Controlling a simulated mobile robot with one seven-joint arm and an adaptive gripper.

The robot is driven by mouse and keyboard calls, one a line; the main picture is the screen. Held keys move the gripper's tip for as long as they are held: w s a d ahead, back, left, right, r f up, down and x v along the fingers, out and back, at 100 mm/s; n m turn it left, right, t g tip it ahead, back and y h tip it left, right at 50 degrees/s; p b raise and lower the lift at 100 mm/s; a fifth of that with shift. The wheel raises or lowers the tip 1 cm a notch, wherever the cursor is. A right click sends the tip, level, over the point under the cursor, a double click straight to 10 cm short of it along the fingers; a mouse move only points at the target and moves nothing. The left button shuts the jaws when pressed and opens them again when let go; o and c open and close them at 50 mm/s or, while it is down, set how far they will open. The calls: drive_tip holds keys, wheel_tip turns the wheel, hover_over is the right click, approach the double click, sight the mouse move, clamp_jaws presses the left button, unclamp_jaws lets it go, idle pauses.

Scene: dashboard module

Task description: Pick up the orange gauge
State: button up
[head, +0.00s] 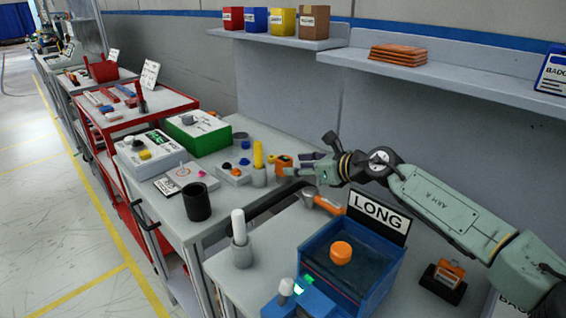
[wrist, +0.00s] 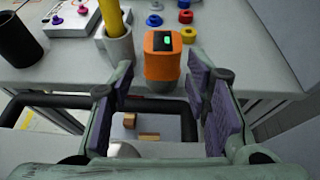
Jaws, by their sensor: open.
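The orange gauge (wrist: 160,66) stands upright near the table edge in the wrist view, with a small green display on its top and a grey lower part. In the head view it is a small orange shape (head: 284,162) just left of my gripper (head: 303,166). In the wrist view my gripper (wrist: 160,88) is open, with one purple-padded finger to each side of the gauge's line. The gauge appears just beyond the fingertips, and nothing is held. I cannot tell whether a finger touches it.
A grey holder with a yellow rod (wrist: 115,38) stands close left of the gauge. Coloured rings (wrist: 187,18) lie behind it. A black cup (head: 197,202), a blue bin (head: 312,246) with an orange-topped item, and an orange item in a black stand (head: 447,275) are nearby.

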sight(290, 164)
drive_tip(key=shift+w+a+f, duration=0.15)
drive_tip(key=shift+w+a, duration=0.1)
drive_tip(key=shift+w, duration=0.05)
drive_tip(key=p+x, duration=0.2)
drive_tip(key=x, duration=0.1)
drive_tip(key=p+x, duration=0.1)
drive_tip(key=x, duration=0.1)
drive_tip(key=shift+w+r, duration=0.15)
drive_tip(key=shift+r, duration=0.1)
drive_tip(key=shift+w+a+f, duration=0.15)
drive_tip(key=shift+c, duration=0.4)
drive_tip(key=c, duration=0.8)
